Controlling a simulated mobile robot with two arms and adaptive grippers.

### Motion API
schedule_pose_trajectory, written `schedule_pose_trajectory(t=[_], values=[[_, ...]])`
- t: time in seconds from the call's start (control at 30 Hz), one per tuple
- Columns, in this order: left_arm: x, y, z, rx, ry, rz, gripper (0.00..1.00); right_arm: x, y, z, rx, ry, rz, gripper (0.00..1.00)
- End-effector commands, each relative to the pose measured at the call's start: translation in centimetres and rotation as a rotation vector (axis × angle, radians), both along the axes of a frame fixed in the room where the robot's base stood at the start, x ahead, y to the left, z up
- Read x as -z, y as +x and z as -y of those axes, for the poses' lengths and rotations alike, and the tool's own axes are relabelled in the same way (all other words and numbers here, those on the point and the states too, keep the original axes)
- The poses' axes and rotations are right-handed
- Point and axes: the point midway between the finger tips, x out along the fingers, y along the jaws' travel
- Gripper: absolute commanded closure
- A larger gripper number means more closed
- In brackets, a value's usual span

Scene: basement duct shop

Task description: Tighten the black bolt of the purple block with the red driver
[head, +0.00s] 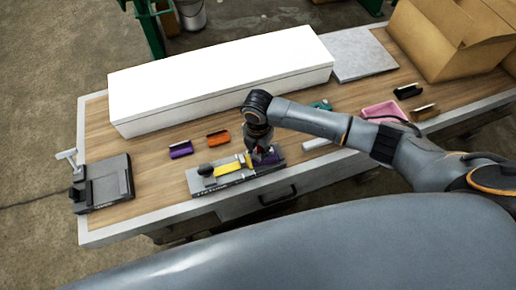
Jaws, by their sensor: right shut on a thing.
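My right gripper (259,147) points down over the right end of a grey fixture (208,188) at the table's front edge. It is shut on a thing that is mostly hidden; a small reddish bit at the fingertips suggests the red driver. A purple block (270,158) sits in the fixture right under the gripper, beside a yellow block (234,175). Its black bolt is too small and covered to make out. Another purple block (181,149) with a dark top lies loose on the table to the left. My left gripper is out of view.
A long white box (220,85) stands behind. An orange block (217,138) lies near the fixture, and a black stand (103,188) is at the left. A pink tray (382,112), small blocks and a cardboard box (445,45) are at the right.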

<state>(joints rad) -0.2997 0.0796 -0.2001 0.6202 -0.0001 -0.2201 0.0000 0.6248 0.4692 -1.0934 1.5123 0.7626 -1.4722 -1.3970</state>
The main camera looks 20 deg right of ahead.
Motion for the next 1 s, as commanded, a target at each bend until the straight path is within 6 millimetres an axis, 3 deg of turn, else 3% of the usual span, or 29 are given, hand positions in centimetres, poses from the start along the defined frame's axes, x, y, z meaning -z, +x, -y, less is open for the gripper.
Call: schedule_pose_trajectory(t=[0.33,0.67,1.0], values=[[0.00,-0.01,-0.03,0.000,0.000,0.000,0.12,0.02,-0.04,-0.06,0.272,0.001,-0.002,1.00],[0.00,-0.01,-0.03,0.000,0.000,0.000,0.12,0.03,-0.04,0.00,0.310,-0.001,-0.002,1.00],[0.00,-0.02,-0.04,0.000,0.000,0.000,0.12,0.03,0.00,0.04,0.599,-0.001,-0.001,1.00]])
